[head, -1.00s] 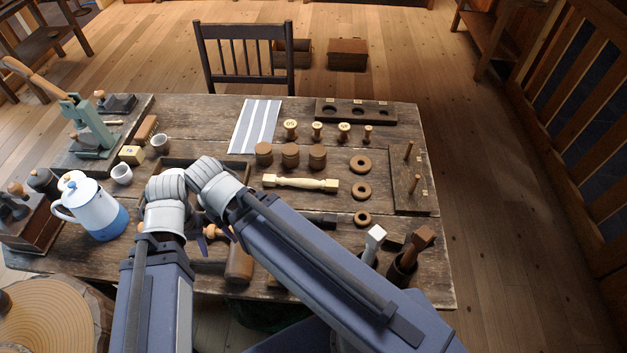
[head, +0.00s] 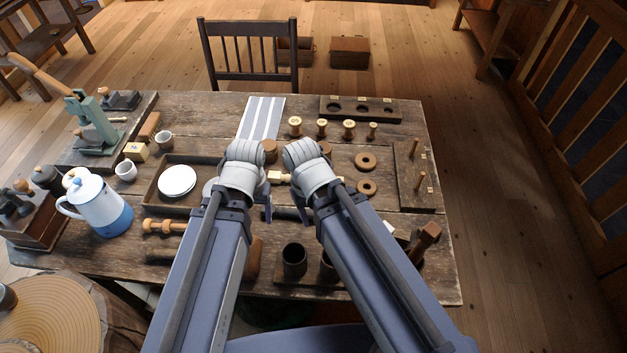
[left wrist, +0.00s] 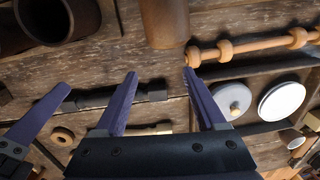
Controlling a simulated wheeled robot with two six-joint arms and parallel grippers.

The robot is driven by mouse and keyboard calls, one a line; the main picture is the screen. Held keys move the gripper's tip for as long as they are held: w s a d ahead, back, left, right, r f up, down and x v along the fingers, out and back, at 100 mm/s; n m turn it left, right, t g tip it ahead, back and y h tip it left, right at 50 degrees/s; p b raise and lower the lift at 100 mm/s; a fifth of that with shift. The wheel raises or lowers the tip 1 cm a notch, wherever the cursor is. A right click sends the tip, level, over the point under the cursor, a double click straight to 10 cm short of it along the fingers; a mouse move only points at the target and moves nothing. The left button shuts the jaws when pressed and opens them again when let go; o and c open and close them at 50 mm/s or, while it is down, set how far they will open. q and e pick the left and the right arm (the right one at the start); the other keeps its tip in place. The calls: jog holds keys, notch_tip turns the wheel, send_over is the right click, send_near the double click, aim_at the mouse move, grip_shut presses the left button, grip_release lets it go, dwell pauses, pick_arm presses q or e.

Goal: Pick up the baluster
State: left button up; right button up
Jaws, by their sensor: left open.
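The baluster is a pale cream turned piece lying crosswise on the table. In the head view its left end (head: 279,178) shows between my grippers; the rest is mostly hidden behind my right wrist. In the left wrist view a pale bit of it (left wrist: 150,130) shows beyond the open fingers. My left gripper (head: 267,205) is open and empty, above the table on the near side of the baluster; both its fingers show apart in the left wrist view (left wrist: 163,88). My right gripper (head: 305,214) is beside it to the right; its jaw opening is hidden.
A dark bar (left wrist: 90,100) lies near the left fingers. A beaded wooden spindle (head: 165,227), a tray (head: 152,192) with white plates and a blue-white pot (head: 100,208) are left. Rings (head: 367,187) and a pegged board (head: 404,200) are right. Brown cups (head: 294,260) stand nearer.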

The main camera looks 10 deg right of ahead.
pick_arm(q)
jog(key=shift+m+t+h, duration=0.3)
jog(key=shift+m+h, duration=0.1)
jog(key=shift+m, duration=0.2)
jog(key=w+a, duration=0.1)
jog(key=w, duration=0.1)
jog(key=w+a, duration=0.2)
jog(key=w, duration=0.1)
jog(key=w+a+f, duration=0.1)
jog(key=w+a, duration=0.1)
jog(key=shift+w+a+b, duration=0.1)
jog(key=shift+w+b, duration=0.15)
jog(key=shift+b, duration=0.05)
jog(key=w+d+m, duration=0.4)
jog(key=w+m, duration=0.2)
jog(key=m, duration=1)
send_over(280, 175)
jog(key=shift+w+d+m, duration=0.1)
jog(key=shift+d+m, duration=0.2)
jog(key=shift+d, duration=0.05)
jog(key=shift+f+b, duration=1.3)
jog(key=shift+b, duration=0.1)
pick_arm(e)
jog(key=shift+f, duration=1.75)
jog(key=shift+f, duration=0.1)
